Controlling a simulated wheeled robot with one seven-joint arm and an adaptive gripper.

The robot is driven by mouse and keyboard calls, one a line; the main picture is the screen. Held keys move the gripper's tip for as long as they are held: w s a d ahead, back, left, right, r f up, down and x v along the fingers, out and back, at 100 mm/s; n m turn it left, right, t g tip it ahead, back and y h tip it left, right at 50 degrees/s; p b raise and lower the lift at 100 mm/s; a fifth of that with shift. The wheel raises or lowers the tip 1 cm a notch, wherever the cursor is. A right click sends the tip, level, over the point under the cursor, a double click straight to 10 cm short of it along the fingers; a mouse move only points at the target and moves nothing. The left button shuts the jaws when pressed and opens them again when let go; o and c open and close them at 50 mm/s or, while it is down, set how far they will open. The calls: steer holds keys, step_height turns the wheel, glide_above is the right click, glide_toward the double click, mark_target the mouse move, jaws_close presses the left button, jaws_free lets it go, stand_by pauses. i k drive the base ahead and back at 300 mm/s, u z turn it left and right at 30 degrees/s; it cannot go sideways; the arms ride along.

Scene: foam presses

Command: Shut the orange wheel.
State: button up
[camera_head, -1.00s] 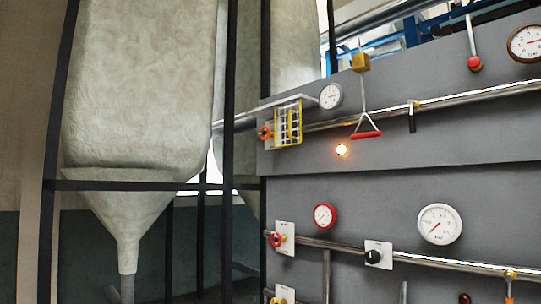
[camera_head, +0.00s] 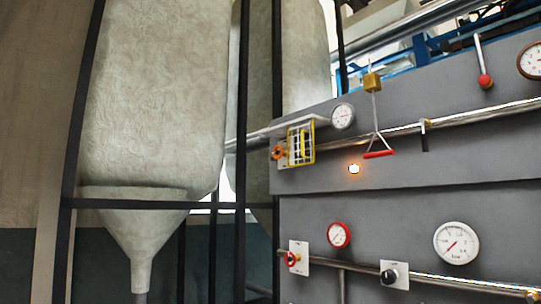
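A small orange wheel (camera_head: 278,153) sits at the left end of the upper pipe on the grey panel. It is just left of a yellow wire cage (camera_head: 301,144), with a pale plate behind it. A second small wheel, red-orange (camera_head: 292,259), is on a white plate on the lower pipe. Whether the orange wheel is open or shut cannot be told at this size. My gripper is not in view.
The grey panel (camera_head: 400,210) also carries a red pull handle (camera_head: 379,154), a lit lamp (camera_head: 353,169), a black knob (camera_head: 389,276), a red-rimmed gauge (camera_head: 339,235) and a white gauge (camera_head: 456,242). A large pale hopper (camera_head: 155,100) in a black frame stands to the left.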

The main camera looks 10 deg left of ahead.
mark_target(280, 152)
steer(key=z, duration=0.1)
steer(key=k, duration=0.4)
steer(key=u, duration=1.05)
steer(key=i, duration=1.85)
steer(key=z, duration=0.65)
